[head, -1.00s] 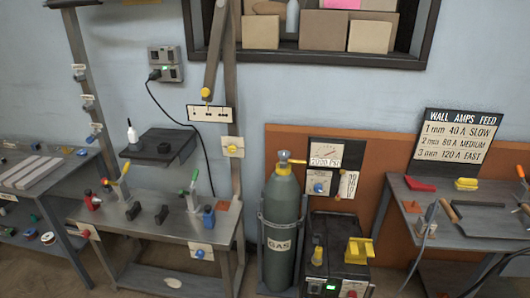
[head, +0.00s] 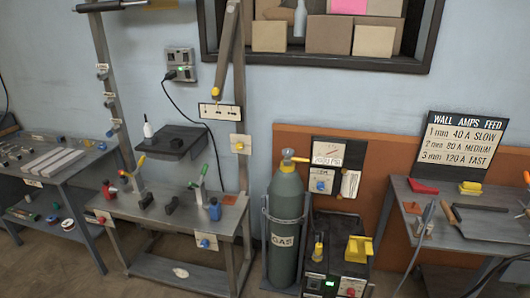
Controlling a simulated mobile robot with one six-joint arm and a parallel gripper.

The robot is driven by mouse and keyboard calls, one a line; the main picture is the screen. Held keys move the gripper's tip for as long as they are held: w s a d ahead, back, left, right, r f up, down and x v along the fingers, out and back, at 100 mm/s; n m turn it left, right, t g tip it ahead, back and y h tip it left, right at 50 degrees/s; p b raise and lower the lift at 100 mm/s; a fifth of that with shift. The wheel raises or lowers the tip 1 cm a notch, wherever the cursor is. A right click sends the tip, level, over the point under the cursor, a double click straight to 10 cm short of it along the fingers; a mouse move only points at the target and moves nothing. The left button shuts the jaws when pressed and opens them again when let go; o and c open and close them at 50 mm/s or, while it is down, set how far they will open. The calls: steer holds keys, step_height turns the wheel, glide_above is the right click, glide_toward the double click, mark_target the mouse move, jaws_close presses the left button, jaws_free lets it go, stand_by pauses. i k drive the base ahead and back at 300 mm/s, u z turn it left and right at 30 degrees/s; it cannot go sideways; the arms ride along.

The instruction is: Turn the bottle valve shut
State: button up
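The grey-green gas bottle (head: 286,212) stands upright near the middle of the head view, with a white GAS label on its front. Its yellow valve (head: 288,155) sits on top, with a part pointing right toward the gauge panel (head: 327,152). I cannot tell from this distance how far the valve is turned. The gauge's lower edge reads "PSI", with the rest blurred. My gripper is not in view, and nothing touches the valve.
A welder box (head: 334,262) with yellow parts on top stands right of the bottle. A metal bench (head: 150,205) with clamps stands to the left. A right-hand table (head: 450,232) holds tools and a sign (head: 462,142).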

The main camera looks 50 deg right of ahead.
mark_target(288, 151)
steer(key=u, duration=0.15)
steer(key=k, duration=1.45)
steer(key=z, duration=0.7)
steer(key=i, duration=1.55)
steer(key=u, duration=0.45)
